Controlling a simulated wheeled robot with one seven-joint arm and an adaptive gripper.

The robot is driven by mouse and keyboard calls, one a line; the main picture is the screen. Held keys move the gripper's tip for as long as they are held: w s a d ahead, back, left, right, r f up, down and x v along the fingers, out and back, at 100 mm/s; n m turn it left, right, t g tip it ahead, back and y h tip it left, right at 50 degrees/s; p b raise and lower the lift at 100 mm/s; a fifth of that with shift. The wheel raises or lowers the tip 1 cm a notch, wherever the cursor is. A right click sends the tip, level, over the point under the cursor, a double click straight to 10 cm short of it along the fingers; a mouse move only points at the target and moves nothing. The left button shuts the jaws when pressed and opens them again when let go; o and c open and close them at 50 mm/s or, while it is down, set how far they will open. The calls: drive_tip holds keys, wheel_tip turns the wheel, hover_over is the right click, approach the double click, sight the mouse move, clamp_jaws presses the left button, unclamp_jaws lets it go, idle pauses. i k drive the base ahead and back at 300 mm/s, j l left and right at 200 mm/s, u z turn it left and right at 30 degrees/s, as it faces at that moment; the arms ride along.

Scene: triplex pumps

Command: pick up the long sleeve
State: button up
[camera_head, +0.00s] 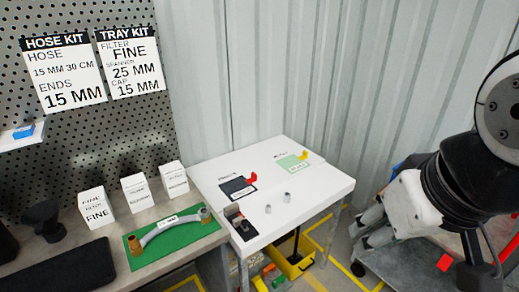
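Two small grey cylindrical sleeves stand apart on the white table: one grey sleeve (287,197) and another grey sleeve (268,209) to its left and nearer the front. At this size I cannot tell for sure which is the long one. My gripper (356,244) is at the right, beyond the table's right edge and well apart from both sleeves. Its grey fingers look spread, with nothing seen between them.
The white table (325,186) also bears a dark card with a red piece (252,178), a green card (291,163) and a dark block (241,226). A green mat (200,237) with a hose lies on the left bench. A yellow bin (291,264) stands below.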

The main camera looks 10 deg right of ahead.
sight(287, 196)
drive_tip(key=i+l+u, duration=0.2)
drive_tip(key=i+l, duration=0.15)
drive_tip(key=i+l+u, duration=0.2)
drive_tip(key=l, duration=0.4)
drive_tip(key=i, duration=0.1)
